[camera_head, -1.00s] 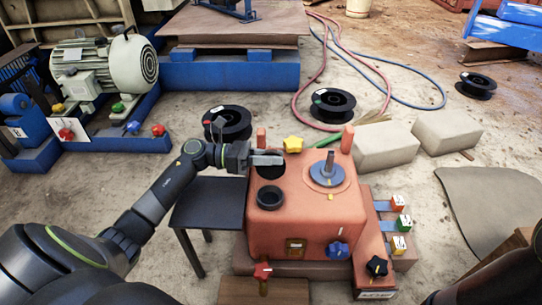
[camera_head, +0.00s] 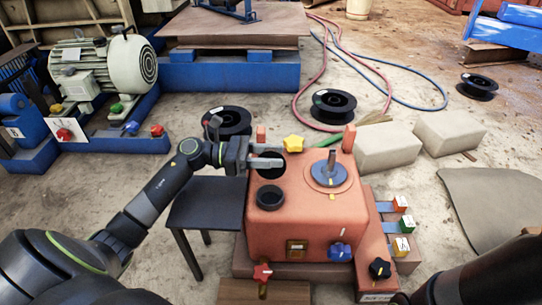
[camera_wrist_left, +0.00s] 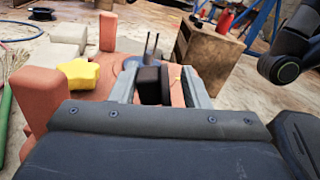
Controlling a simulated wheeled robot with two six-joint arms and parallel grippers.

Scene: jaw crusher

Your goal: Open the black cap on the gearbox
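The gearbox (camera_head: 305,228) is an orange-red box in the middle of the head view. A black round opening or ring (camera_head: 270,198) shows on its top near the front left. Another black round part (camera_head: 273,170) lies behind it, partly hidden by my left gripper (camera_head: 267,154). I cannot tell which is the cap. In the left wrist view my left gripper (camera_wrist_left: 160,85) is open, with its fingers either side of a black block-like part (camera_wrist_left: 150,82). Contact with it cannot be told. My right arm is at the lower right; its gripper is out of view.
A yellow star knob (camera_head: 293,143) and orange posts (camera_head: 348,138) stand close behind my gripper. A shaft on a round grey plate (camera_head: 328,174) is to the right. A dark table (camera_head: 205,202) stands left of the gearbox. Stone blocks (camera_head: 388,150) lie behind right.

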